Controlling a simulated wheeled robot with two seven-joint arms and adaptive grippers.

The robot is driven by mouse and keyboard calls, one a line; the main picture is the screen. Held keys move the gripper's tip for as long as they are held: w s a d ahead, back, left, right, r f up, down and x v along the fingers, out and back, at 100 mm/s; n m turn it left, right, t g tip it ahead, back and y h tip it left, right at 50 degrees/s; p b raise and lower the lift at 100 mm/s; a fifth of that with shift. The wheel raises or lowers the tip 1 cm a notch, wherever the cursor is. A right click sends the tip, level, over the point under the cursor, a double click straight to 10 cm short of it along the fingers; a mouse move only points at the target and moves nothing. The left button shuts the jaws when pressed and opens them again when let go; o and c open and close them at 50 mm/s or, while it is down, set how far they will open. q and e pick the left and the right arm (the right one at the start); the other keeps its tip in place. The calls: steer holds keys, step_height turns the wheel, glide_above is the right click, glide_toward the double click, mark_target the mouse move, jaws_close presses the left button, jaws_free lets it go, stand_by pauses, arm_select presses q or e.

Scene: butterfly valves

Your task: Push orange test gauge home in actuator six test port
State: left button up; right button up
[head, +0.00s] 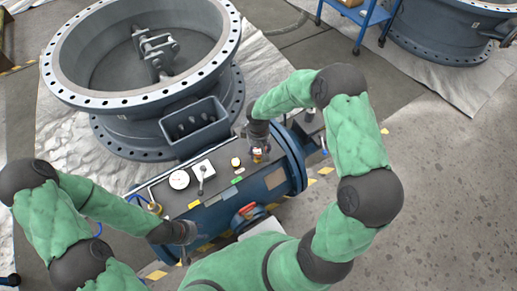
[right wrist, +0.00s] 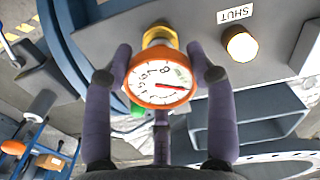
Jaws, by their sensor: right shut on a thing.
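In the right wrist view an orange-rimmed gauge (right wrist: 160,78) with a white dial and red needle sits between the fingers of my right gripper (right wrist: 159,50), which is shut on it. A brass fitting (right wrist: 160,37) shows just beyond the gauge, against the grey panel; whether the gauge is fully seated there I cannot tell. In the head view my right gripper (head: 258,142) is at the right end of the blue actuator's top panel (head: 222,178), and the gauge (head: 258,156) shows small below it. My left gripper (head: 186,231) is by the actuator's left end; its fingers are unclear.
A large flanged valve body (head: 150,60) stands behind the actuator. A blue cart (head: 360,18) stands at the back. The floor at right is clear.

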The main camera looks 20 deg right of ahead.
steer(key=shift+f+b, duration=0.3)
steer(key=shift+f, duration=0.1)
stand_by(0.3)
steer(key=o, duration=1.5)
steer(key=shift+c, duration=0.2)
steer(key=shift+r, duration=0.1)
steer(key=shift+r+p, duration=2.85)
steer(key=shift+r, duration=0.85)
